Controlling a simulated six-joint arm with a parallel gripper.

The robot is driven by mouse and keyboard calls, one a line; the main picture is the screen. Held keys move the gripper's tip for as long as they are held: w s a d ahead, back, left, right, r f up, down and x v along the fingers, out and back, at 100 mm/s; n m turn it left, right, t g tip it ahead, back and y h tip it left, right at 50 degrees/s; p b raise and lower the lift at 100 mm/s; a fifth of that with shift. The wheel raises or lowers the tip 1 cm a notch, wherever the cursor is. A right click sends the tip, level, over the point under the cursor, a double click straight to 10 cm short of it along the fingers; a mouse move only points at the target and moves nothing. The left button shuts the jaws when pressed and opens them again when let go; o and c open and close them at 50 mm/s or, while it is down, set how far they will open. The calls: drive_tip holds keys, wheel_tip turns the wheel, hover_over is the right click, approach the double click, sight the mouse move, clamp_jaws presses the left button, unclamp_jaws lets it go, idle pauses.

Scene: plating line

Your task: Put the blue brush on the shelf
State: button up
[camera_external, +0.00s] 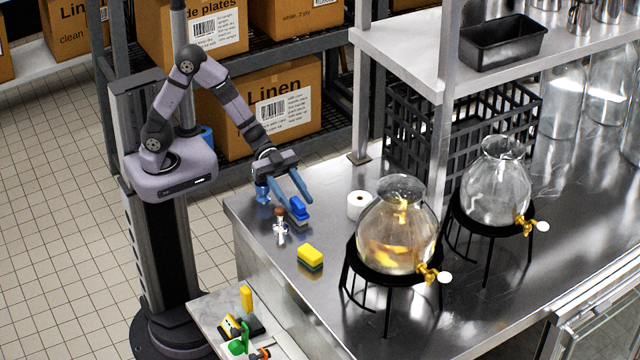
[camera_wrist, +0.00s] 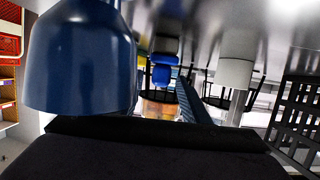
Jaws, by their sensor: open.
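The blue brush (camera_external: 298,207) lies on the steel counter (camera_external: 335,290), left of the glass jars. My gripper (camera_external: 295,198) is open, its two blue fingers spread and reaching down to the brush, with tips close to its sides. I cannot tell whether they touch it. In the wrist view, a small blue shape (camera_wrist: 162,66), probably the brush, shows at centre, and the counter is along the top. The metal shelf (camera_external: 410,50) is raised above the counter's back part, right of my gripper.
A blue bottle (camera_external: 263,192), small corked bottle (camera_external: 281,230), yellow-green sponge (camera_external: 310,256) and white roll (camera_external: 358,205) stand near my gripper. Two glass jars (camera_external: 398,235) (camera_external: 494,185) on black stands are right. A black bin (camera_external: 503,45) sits on the shelf, whose front left part is clear.

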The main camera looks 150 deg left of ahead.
sight(304, 211)
drive_tip(key=shift+p+x, duration=0.35)
drive_tip(key=shift+x, duration=2.5)
drive_tip(key=shift+s+f, duration=0.15)
drive_tip(key=c, duration=1.1)
drive_tip(key=shift+o, duration=0.2)
drive_tip(key=shift+s, duration=0.15)
drive_tip(key=shift+s+r, duration=0.6)
drive_tip(key=shift+r, duration=0.2)
drive_tip(key=r+v, duration=0.2)
drive_tip(key=v, duration=1.2)
drive_tip(key=shift+w+p, duration=0.4)
drive_tip(key=shift+w+r, duration=0.1)
drive_tip(key=shift+r, duration=0.1)
